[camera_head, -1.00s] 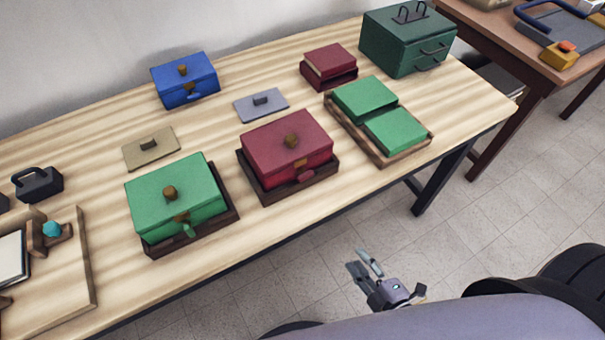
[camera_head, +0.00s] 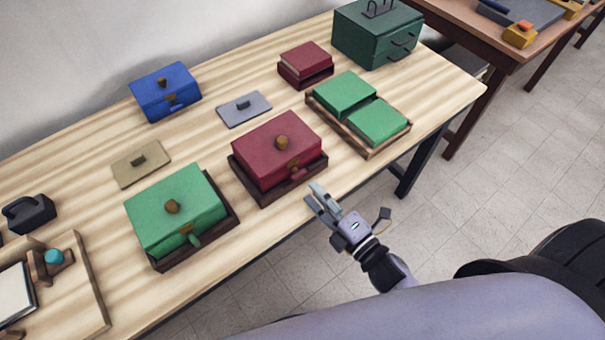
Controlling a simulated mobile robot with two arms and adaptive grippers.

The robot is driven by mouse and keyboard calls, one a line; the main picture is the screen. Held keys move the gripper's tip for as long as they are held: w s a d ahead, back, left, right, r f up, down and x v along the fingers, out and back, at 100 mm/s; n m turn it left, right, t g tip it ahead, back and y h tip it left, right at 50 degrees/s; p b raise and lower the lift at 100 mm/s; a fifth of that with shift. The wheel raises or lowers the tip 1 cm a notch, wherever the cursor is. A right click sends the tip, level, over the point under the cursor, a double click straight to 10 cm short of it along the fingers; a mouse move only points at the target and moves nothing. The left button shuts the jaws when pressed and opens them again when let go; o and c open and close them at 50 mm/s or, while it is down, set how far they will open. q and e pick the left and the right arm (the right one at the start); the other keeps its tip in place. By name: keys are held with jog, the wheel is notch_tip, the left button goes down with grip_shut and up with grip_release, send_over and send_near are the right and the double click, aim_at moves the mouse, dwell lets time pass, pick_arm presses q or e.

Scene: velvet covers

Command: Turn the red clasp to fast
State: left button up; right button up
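The red box (camera_head: 268,152) sits in a dark wooden tray (camera_head: 275,193) near the table's front edge, with a brown knob on its lid. Its red clasp (camera_head: 293,173) is on the front face, below a small brown plate, and looks small at this distance. My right gripper (camera_head: 318,200) is at the table's front edge, to the lower right of the red clasp and apart from it. Its two fingers look parted with nothing between them. My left gripper is not in view.
A green box (camera_head: 172,205) stands left of the red one. Green blocks in a wooden tray (camera_head: 371,148) lie to the right. A blue box (camera_head: 165,88), a grey lidded plate (camera_head: 243,112) and a dark green chest (camera_head: 375,40) are behind.

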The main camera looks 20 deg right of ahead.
aim_at(301, 177)
jog(key=p+x, duration=0.1)
jog(key=x, duration=0.5)
jog(key=shift+c, duration=0.2)
grip_shut()
